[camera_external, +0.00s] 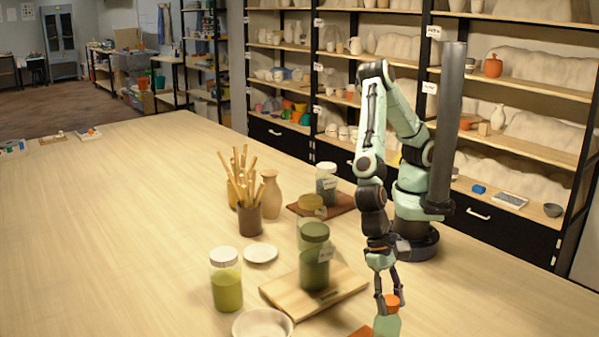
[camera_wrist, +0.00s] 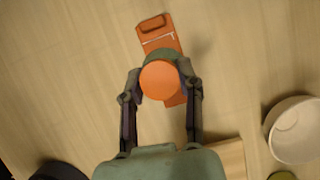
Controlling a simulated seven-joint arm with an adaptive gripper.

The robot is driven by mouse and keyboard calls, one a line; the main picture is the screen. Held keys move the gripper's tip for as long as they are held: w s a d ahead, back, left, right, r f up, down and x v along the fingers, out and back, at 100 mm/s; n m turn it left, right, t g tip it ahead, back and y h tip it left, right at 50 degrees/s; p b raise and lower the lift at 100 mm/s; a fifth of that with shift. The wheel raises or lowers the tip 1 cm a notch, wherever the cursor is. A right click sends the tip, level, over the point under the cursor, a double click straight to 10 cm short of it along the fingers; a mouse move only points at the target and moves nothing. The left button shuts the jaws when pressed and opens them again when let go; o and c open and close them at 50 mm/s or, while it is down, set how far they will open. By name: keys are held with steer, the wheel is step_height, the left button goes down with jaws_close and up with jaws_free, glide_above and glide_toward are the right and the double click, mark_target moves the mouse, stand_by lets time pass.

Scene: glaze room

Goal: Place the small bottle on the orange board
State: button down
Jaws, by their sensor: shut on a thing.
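The small bottle, with an orange cap and a pale green body, is at the bottom edge in the external view (camera_external: 387,324). The wrist view shows its cap from above (camera_wrist: 160,80). My gripper (camera_external: 388,303) points down and is shut on the bottle near its cap, one finger on each side in the wrist view (camera_wrist: 161,88). The orange board (camera_wrist: 153,33) lies on the table, partly hidden behind the bottle. Only a corner of it (camera_external: 362,332) shows left of the bottle in the external view. I cannot tell whether the bottle touches the board.
A wooden board (camera_external: 345,282) with a dark green jar (camera_external: 314,258) stands left of my gripper. A white bowl (camera_external: 262,325), a yellow-green jar (camera_external: 226,284) and a small plate (camera_external: 261,254) are further left. The table's right side is clear.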

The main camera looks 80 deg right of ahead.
steer(key=shift+f, duration=0.15)
steer(key=c, duration=0.7)
jaws_free()
steer(key=v, duration=1.2)
steer(key=shift+r, duration=0.25)
